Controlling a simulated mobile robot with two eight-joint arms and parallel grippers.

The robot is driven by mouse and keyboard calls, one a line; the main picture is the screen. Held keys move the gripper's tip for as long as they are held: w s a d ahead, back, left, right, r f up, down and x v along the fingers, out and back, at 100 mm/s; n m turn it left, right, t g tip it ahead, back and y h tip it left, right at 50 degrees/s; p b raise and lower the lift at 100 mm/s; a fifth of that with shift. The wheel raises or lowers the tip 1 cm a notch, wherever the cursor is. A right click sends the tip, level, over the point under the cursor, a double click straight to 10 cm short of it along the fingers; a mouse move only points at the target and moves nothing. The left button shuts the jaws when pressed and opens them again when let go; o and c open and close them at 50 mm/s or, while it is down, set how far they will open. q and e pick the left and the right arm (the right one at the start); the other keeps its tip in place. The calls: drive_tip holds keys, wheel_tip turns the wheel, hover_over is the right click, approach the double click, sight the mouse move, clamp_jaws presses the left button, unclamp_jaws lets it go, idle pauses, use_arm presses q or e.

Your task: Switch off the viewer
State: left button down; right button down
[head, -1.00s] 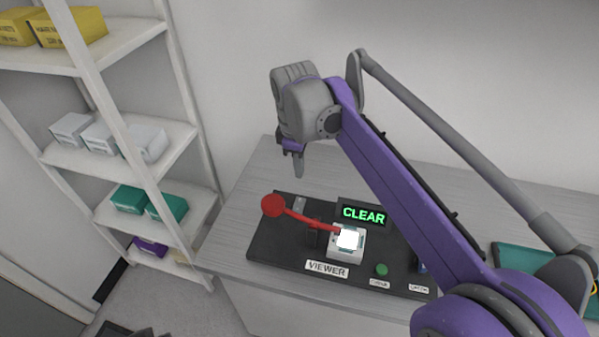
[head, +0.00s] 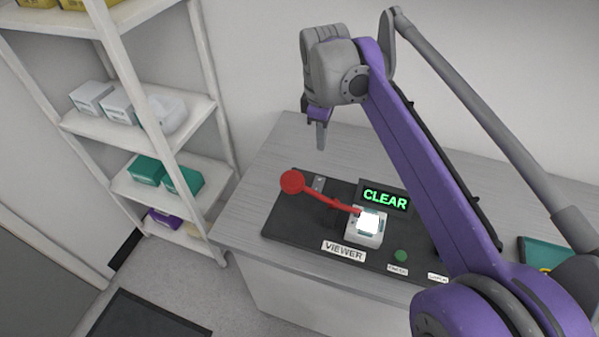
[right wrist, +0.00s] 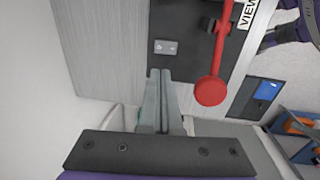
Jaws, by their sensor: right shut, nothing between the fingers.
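The viewer (head: 364,228) is a small white box with a bright lit top, on a black base plate (head: 283,229) on the bench. A red lever with a round red knob (head: 291,182) runs from the box toward the left. The knob also shows in the right wrist view (right wrist: 211,91). A "VIEWER" label (head: 344,251) is in front of the box, and a display (head: 385,198) behind it reads "CLEAR" in green. My right gripper (head: 321,136) is shut and empty, pointing down above the bench behind the knob, apart from it. My left gripper is not in view.
A green button (head: 401,256) is on the plate right of the viewer, partly beside my right arm. A teal item (head: 537,252) lies on the bench at the right. A white shelf rack (head: 150,121) with boxes stands left. The bench's back left (head: 283,150) is bare.

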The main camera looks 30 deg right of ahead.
sight(321, 180)
drive_tip(key=shift+s, duration=0.1)
idle(0.3)
drive_tip(key=f, duration=0.4)
drive_tip(key=d+f, duration=0.1)
drive_tip(key=f, duration=0.4)
drive_tip(key=w+f+b, duration=0.1)
drive_tip(key=f, duration=0.3)
drive_tip(key=shift+d+f, duration=0.2)
drive_tip(key=shift+f, duration=0.2)
